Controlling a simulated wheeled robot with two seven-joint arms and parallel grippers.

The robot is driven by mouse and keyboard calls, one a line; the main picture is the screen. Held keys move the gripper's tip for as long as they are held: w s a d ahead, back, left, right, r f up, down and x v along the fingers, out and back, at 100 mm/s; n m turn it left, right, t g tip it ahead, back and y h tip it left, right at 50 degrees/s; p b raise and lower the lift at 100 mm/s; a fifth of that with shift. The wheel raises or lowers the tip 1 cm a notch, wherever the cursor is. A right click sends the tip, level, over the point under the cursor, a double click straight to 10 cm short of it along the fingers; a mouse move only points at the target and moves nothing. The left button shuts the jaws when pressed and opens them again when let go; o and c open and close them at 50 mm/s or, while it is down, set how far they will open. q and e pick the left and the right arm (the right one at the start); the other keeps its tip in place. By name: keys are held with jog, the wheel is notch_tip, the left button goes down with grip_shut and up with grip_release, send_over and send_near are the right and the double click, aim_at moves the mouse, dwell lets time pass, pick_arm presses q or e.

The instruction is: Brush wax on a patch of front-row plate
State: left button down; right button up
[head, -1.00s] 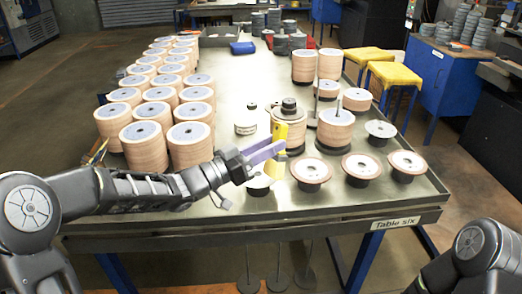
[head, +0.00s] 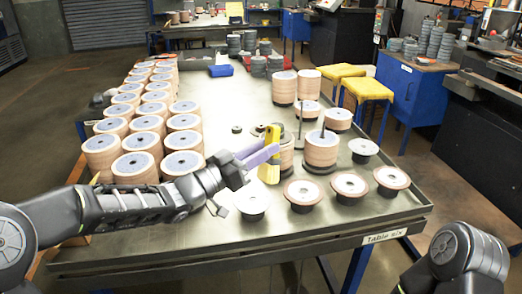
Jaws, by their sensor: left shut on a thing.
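The front row of plates has a grey one (head: 252,197) at its left end and brown-rimmed ones to its right: one left of centre (head: 303,193), one further right (head: 349,186) and one at the right end (head: 391,179). My left gripper (head: 262,156), with purple fingers, is shut on an upright yellow tool (head: 270,165), seemingly the brush. It shows above and behind the gap between the grey plate and its brown-rimmed neighbour. Its bristles and any wax cannot be made out. My right gripper is out of view.
Tall disc stacks (head: 183,140) fill the table's left side. A shorter stack (head: 321,150) with an upright rod stands behind the front row, and another stack (head: 287,155) is partly hidden by the yellow tool. A blue bin (head: 221,70) lies far back.

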pick_arm(q)
jog(key=shift+f, duration=0.1)
dwell(0.5)
jog(key=shift+f+b, duration=0.25)
jog(key=shift+b, duration=0.1)
